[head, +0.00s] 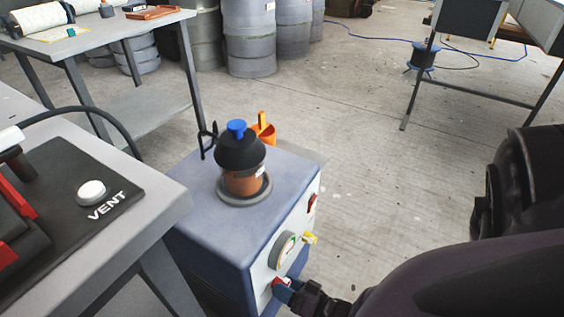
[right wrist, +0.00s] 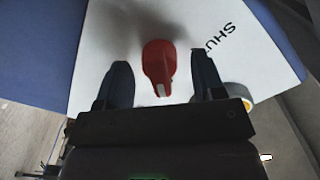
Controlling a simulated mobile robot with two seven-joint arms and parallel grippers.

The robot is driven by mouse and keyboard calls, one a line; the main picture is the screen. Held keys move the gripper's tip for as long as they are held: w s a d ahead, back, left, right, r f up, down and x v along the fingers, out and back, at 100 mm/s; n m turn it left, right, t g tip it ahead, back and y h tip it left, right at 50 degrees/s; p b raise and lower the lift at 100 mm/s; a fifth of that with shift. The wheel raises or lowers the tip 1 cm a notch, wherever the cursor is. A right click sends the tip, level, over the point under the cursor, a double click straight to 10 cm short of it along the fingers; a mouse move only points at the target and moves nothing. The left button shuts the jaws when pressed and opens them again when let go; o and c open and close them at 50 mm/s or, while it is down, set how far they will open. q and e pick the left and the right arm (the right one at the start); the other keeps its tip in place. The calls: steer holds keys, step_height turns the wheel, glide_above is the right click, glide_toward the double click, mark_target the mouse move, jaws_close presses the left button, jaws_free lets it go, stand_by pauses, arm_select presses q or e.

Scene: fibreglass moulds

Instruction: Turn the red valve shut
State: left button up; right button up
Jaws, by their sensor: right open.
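The red valve (right wrist: 158,62) is a red lever handle on a white panel, beside printed letters that read "SHU" before they are cut off. In the head view, a small red part of the valve (head: 280,281) shows low on the front of the blue cabinet (head: 215,225). My right gripper (right wrist: 162,72) is open, with one finger on each side of the red handle and a gap on both sides. In the head view, my right gripper (head: 285,292) is at the cabinet's front panel, partly hiding the valve. My left gripper is not in view.
The cabinet carries a glass jar with a black cap and blue knob (head: 240,150), a gauge (head: 285,250), a yellow lever (head: 309,238) and a red switch (head: 312,203). A bench with a VENT button (head: 91,192) stands left.

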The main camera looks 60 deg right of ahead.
steer(key=shift+w, duration=0.55)
steer(key=c, duration=0.9)
